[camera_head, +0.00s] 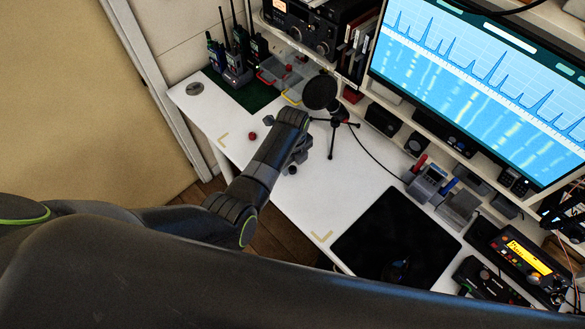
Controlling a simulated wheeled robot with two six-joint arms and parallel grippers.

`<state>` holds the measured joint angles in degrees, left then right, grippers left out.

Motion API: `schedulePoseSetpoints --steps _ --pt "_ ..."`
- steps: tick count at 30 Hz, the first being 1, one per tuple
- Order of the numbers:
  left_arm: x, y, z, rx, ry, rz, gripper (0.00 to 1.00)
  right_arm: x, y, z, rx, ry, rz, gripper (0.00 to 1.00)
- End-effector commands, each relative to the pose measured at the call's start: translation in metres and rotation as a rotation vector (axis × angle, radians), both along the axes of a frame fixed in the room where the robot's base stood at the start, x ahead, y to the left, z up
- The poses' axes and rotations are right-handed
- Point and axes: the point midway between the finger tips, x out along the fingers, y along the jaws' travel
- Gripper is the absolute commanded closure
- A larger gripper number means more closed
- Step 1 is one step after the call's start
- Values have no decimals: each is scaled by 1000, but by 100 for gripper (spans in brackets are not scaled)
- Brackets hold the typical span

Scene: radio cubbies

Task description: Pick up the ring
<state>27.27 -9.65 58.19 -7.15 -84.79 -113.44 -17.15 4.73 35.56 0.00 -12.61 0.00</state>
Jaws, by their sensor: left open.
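No thing shows clearly as a ring. A small red round object (252,135) lies on the white desk (225,119), left of my left gripper and apart from it. A flat grey round piece (194,88) lies near the desk's far left corner; I cannot tell whether it has a hole. My left gripper (298,158) is over the desk, partly hidden behind its own wrist. It is open, and I see nothing held in it. A small dark round shape (292,170) shows just below it; I cannot tell what it is. My right gripper is not in view.
A microphone on a tripod (331,117) stands close to the right of my left wrist. Handheld radios (236,65) stand on a green mat (252,95) at the back. A black mat (391,240) covers the right part. A monitor (490,75) hangs over the shelf.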

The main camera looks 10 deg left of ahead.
Motion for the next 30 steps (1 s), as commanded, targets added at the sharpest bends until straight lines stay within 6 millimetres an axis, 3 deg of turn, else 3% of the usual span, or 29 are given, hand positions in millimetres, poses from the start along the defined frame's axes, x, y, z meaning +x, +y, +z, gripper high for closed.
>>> schedulePoseSetpoints --steps 6,14,24,30 --pt "0 1 -17 1 1 1 52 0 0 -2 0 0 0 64" --pt "0 1 -17 0 0 1 53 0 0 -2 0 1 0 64" --pt "0 1 -17 0 0 1 98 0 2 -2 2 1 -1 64" --pt "0 0 -17 0 0 1 100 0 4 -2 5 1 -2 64"
